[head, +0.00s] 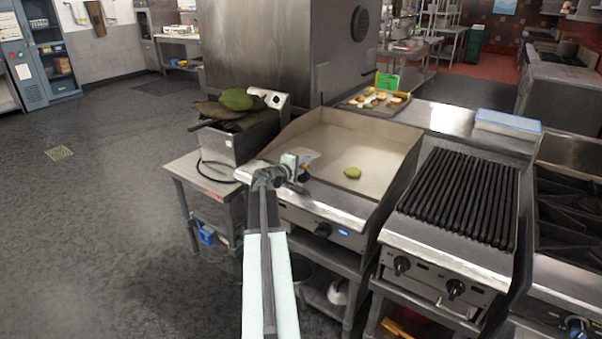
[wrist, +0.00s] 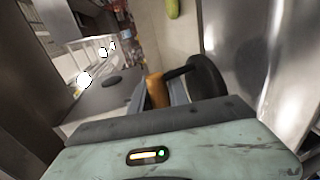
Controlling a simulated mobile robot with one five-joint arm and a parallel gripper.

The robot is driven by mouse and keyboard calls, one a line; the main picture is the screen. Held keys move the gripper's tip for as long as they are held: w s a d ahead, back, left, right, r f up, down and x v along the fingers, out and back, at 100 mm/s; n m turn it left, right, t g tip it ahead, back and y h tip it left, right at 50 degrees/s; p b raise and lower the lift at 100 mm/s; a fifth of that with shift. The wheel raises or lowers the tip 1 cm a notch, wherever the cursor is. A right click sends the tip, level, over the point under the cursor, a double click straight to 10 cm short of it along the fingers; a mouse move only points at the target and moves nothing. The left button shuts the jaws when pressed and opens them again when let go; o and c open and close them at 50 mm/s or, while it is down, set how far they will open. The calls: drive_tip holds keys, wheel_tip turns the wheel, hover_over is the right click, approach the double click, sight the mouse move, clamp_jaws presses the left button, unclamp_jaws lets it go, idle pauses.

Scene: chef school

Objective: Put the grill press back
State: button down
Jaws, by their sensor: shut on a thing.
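My gripper (head: 297,170) is over the front left part of the flat griddle (head: 325,140). It is shut on the grill press, which has a wooden handle (wrist: 155,90) and a dark round part (wrist: 207,76) in the wrist view. In the head view only a small orange-brown bit of the press (head: 305,172) shows beside my gripper; the rest is hidden or too small to tell. I cannot tell whether the press touches the griddle. A green oval thing (head: 352,172) lies on the griddle to the right of my gripper.
A ribbed black grill (head: 460,196) stands right of the griddle, with a burner range (head: 570,215) beyond. A fryer (head: 232,140) with dark green things on top stands left. A tray of food (head: 375,101) sits behind the griddle. Open floor lies left.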

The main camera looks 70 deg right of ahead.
sight(304, 174)
drive_tip(key=shift+s+f+b, duration=0.15)
drive_tip(key=shift+f+b, duration=0.2)
drive_tip(key=shift+b, duration=0.05)
wheel_tip(304, 174, down, 3)
drive_tip(key=b, duration=0.3)
drive_tip(key=shift+f, duration=0.1)
drive_tip(key=shift+r, duration=0.25)
drive_tip(key=shift+f, duration=0.2)
drive_tip(key=c, duration=1.3)
unclamp_jaws()
drive_tip(key=shift+o, duration=0.2)
drive_tip(key=shift+r, duration=0.15)
drive_tip(key=shift+a+r, duration=0.15)
drive_tip(key=shift+a, duration=0.25)
drive_tip(key=p+v, duration=0.2)
drive_tip(key=v, duration=0.9)
drive_tip(key=shift+p, duration=0.3)
